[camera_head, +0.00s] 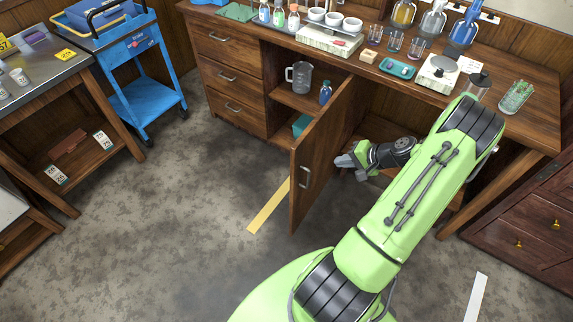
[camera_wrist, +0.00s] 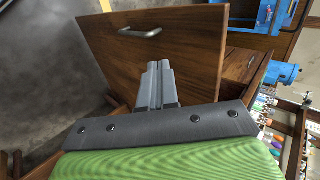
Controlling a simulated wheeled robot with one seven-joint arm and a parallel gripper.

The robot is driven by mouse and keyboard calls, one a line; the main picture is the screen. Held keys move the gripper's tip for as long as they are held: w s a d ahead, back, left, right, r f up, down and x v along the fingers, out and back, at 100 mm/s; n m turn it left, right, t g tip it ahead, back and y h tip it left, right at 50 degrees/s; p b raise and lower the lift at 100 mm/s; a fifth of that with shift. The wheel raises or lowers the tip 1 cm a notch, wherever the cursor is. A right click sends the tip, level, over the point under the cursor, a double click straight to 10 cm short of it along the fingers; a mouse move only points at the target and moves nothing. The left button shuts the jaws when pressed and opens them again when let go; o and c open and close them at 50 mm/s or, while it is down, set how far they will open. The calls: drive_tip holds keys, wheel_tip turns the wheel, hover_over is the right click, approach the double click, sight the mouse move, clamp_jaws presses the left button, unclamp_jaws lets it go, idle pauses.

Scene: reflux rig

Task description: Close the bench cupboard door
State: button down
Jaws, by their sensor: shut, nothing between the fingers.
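The cupboard door (camera_head: 325,150) is brown wood and stands open, swung out from the bench (camera_head: 235,50) over the floor. Its metal handle (camera_head: 304,177) is near the free edge. My gripper (camera_head: 345,161) is shut and empty, just right of the door in the head view. In the wrist view the door (camera_wrist: 190,45) fills the upper middle, with the handle (camera_wrist: 140,33) near its top. The shut fingers (camera_wrist: 158,68) point toward the door's lower part. I cannot tell whether they touch it.
The open cupboard holds a grey jug (camera_head: 299,77) and a blue bottle (camera_head: 326,92). Glassware and a scale (camera_head: 438,74) stand on the bench top. A blue cart (camera_head: 145,100) stands at the left. Floor left of the door is clear, with a yellow strip (camera_head: 268,207).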

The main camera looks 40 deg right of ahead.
sight(301, 160)
drive_tip(key=x, duration=0.4)
drive_tip(key=r+b+x, duration=0.1)
drive_tip(key=x, duration=0.3)
drive_tip(key=w+b+x, duration=0.1)
drive_tip(key=x, duration=0.3)
drive_tip(key=shift+w+a, duration=0.2)
drive_tip(key=shift+w, duration=0.05)
drive_tip(key=shift+w+a, duration=0.2)
drive_tip(key=shift+w, duration=0.2)
